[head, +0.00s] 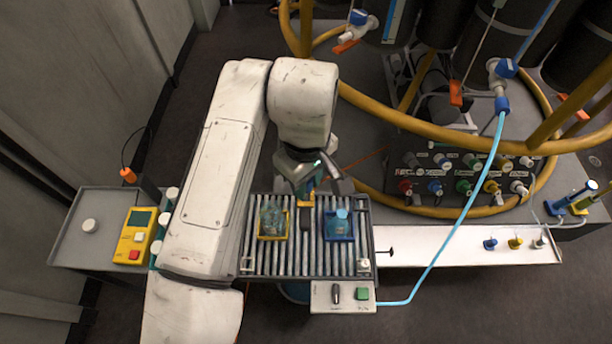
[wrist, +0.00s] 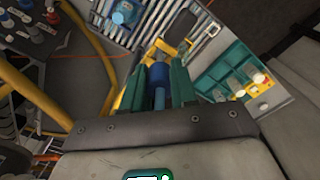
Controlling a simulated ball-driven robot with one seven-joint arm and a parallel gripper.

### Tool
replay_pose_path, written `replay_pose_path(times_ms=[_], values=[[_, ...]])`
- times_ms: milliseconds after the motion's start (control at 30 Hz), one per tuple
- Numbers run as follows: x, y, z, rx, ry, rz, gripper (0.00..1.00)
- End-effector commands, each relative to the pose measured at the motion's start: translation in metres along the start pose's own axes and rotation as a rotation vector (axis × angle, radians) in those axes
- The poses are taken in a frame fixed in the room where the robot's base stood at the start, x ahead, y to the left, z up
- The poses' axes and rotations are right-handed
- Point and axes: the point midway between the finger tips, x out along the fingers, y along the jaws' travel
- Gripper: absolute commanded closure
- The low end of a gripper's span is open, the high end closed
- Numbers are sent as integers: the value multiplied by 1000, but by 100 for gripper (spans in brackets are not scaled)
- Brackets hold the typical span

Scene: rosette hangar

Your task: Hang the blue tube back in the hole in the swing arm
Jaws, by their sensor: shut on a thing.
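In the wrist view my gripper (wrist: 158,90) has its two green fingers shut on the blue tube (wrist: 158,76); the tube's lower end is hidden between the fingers. A yellow bracket (wrist: 127,92) with a dark piece beyond it lies right behind the tube. In the head view this yellow bracket (head: 306,200) stands over the rollers, just below my gripper (head: 309,183). It may be the swing arm; I cannot make out its hole, nor whether the tube touches it. My wrist mostly hides the fingers in the head view.
A roller conveyor (head: 311,266) carries a yellow tray (head: 260,238) and a blue tray (head: 341,239), one on each side of the bracket. A yellow control box (head: 134,237) stands at the left. A pale blue hose (head: 447,243) and thick yellow pipes (head: 366,103) occupy the right.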

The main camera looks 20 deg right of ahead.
Motion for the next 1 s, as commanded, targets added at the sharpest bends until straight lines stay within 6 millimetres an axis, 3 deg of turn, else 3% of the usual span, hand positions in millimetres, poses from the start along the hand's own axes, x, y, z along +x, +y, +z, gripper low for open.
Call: replay_pose_path(times_ms=[1000], values=[[30,0,0,-1,-1,0,100]])
